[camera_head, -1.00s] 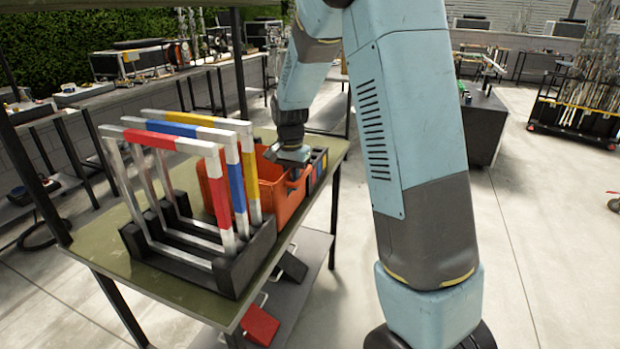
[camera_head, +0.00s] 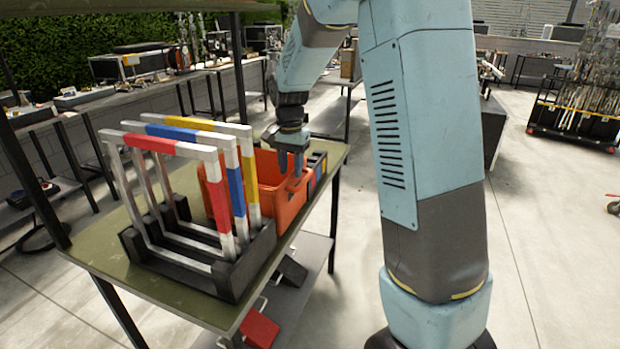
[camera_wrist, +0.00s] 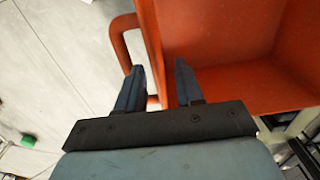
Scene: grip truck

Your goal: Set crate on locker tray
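The orange crate (camera_head: 290,206) stands on the olive-green tabletop (camera_head: 180,303), behind the striped frames. It is open at the top, with a loop handle on its side. In the wrist view the crate (camera_wrist: 235,87) fills the upper right. My gripper (camera_head: 291,170) points down at the crate's right-hand rim. In the wrist view my gripper (camera_wrist: 157,78) is open, one finger on each side of the crate wall, with gaps showing. I cannot tell which surface is the locker tray.
A black rack with red, blue and yellow striped metal frames (camera_head: 228,190) stands close in front of the crate. A dark case with coloured strips (camera_head: 318,163) sits just behind it. A grey lower shelf (camera_head: 300,285) holds red and black items. Open floor lies right.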

